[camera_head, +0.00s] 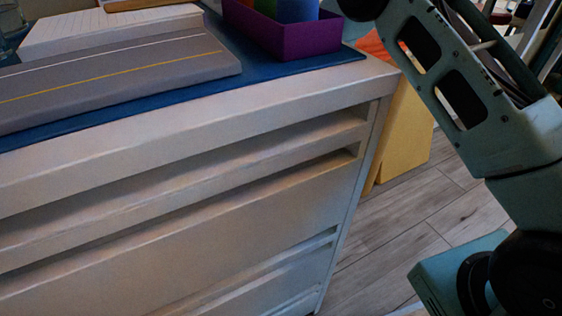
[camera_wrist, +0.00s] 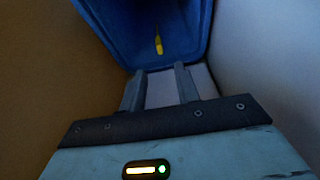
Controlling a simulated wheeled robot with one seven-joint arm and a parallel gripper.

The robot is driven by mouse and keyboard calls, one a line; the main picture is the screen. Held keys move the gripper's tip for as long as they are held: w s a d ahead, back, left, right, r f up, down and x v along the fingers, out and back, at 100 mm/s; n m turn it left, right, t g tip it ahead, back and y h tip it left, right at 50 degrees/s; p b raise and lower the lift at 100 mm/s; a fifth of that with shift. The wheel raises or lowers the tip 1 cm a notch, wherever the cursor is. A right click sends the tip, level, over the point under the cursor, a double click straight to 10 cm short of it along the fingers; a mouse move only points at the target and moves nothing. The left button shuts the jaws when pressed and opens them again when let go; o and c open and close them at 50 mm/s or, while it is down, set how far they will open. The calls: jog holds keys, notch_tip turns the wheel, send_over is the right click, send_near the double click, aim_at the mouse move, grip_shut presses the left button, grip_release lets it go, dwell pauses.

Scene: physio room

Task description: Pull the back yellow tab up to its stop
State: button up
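In the wrist view a small yellow tab (camera_wrist: 158,43) shows upright in the picture against a dark blue surface (camera_wrist: 120,25) with a rounded lower edge. Only this one yellow tab is in view, and I cannot tell whether it is the back one. My gripper (camera_wrist: 157,72) is open, with its two grey fingers apart and nothing between them. Its fingertips point toward the tab, which lies beyond them and appears apart from them. The head view shows no yellow tab, and the fingertips are not visible there.
In the wrist view a brown wall (camera_wrist: 50,80) stands at left and a pale grey wall (camera_wrist: 265,55) at right. The head view shows a white drawer cabinet (camera_head: 190,205), with a grey board (camera_head: 120,75) and a purple box (camera_head: 285,38) on top. Wood floor (camera_head: 385,250) shows beside it.

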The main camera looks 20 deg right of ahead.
jog(key=b+x, duration=0.3)
jog(key=x, duration=0.5)
jog(key=shift+w+a+f, duration=0.1)
jog(key=shift+f, duration=0.2)
grip_shut()
